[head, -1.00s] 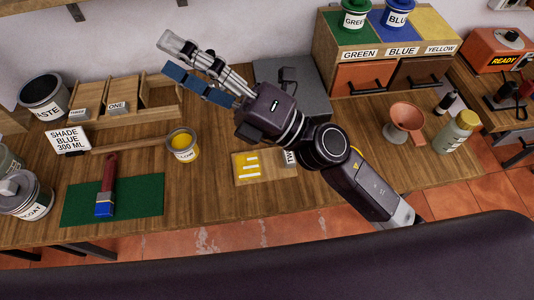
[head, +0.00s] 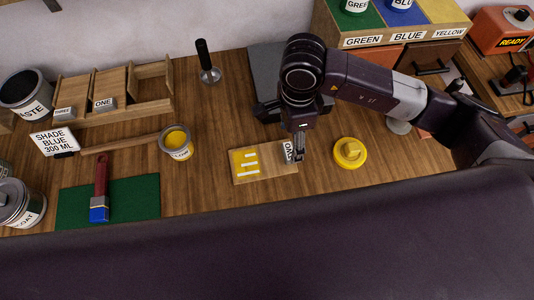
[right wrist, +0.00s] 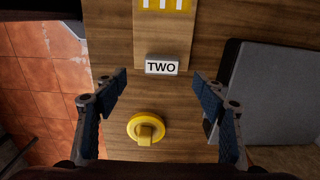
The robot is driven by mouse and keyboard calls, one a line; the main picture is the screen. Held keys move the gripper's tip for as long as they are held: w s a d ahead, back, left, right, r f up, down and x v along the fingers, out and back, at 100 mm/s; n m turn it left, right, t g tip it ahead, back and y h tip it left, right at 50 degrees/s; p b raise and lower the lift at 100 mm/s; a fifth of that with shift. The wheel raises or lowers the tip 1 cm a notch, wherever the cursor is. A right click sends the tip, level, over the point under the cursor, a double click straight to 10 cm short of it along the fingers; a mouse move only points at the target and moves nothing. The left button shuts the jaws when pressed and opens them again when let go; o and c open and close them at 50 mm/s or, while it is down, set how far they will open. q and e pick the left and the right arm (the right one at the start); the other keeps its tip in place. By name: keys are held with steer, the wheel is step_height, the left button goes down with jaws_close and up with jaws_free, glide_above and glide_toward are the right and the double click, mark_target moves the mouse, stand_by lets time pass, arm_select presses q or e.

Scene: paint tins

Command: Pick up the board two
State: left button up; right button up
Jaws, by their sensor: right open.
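Board two (head: 274,172) lies flat on the wooden table. It is a light wooden board with a yellow patch, white stripes and a small white block labelled TWO at its right end. It also shows in the right wrist view (right wrist: 163,32), with the TWO label facing the camera. My right gripper (head: 297,152) points down at the labelled end. In the right wrist view my right gripper (right wrist: 160,88) is open, with a finger on either side of the label and nothing between them. The exact height above the board is hard to tell. My left gripper is not in view.
A yellow knobbed lid (head: 350,153) lies right of the board. A dark grey flat object (head: 266,70) is behind my gripper. A yellow paint tin (head: 176,142), a black-handled tool (head: 207,66) and a brush on a green mat (head: 137,205) stand left. A wooden rack (head: 130,112) is back left.

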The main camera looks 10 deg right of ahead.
mark_target(285, 151)
steer(key=shift+s+f+p, duration=0.15)
steer(key=shift+f+p, duration=0.15)
steer(key=shift+f, duration=0.6)
steer(key=f, duration=0.1)
steer(key=f+p, duration=0.1)
steer(key=f, duration=0.1)
steer(key=a+f+p, duration=0.1)
steer(key=shift+w+f, duration=0.25)
steer(key=shift+f, duration=0.05)
steer(key=shift+d+f, duration=0.1)
steer(key=shift+f, duration=0.35)
steer(key=c, duration=1.3)
steer(key=shift+w+r, duration=0.1)
steer(key=shift+r, duration=0.05)
steer(key=shift+c, duration=0.2)
step_height(285, 151, up, 20)
steer(key=b, duration=0.3)
steer(key=shift+b, duration=0.4)
